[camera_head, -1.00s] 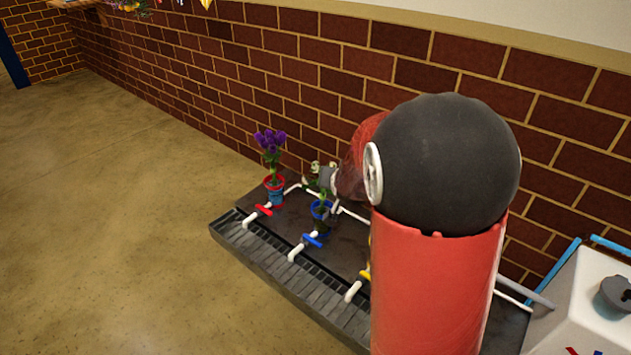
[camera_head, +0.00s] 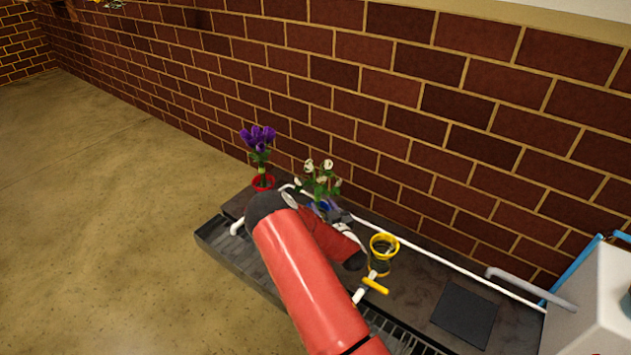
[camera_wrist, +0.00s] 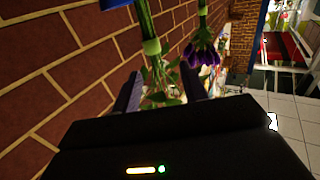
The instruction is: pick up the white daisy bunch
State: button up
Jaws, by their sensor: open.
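The white daisy bunch (camera_head: 320,180) stands upright in a blue pot (camera_head: 322,207) at the wall side of the dark bench. In the wrist view, where the picture is turned over, its green stems with a pale green band (camera_wrist: 151,47) run down between the two fingers of my gripper (camera_wrist: 161,80). The gripper is open, a finger on each side of the stems. I cannot tell how deep the stems sit between the fingers. In the head view my arm hides part of the blue pot.
A purple flower bunch (camera_head: 258,142) stands in a red pot (camera_head: 264,183) to the left; its blooms also show close by in the wrist view (camera_wrist: 201,54). An empty-looking yellow-rimmed pot (camera_head: 384,246) is to the right. A brick wall (camera_head: 440,110) rises close behind.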

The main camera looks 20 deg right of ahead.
aim_at(319, 194)
jog(key=w, duration=0.7)
jog(key=shift+w+d+r+b, duration=0.1)
jog(key=shift+d+r+b, duration=0.1)
jog(key=shift+d+b, duration=0.15)
grip_shut()
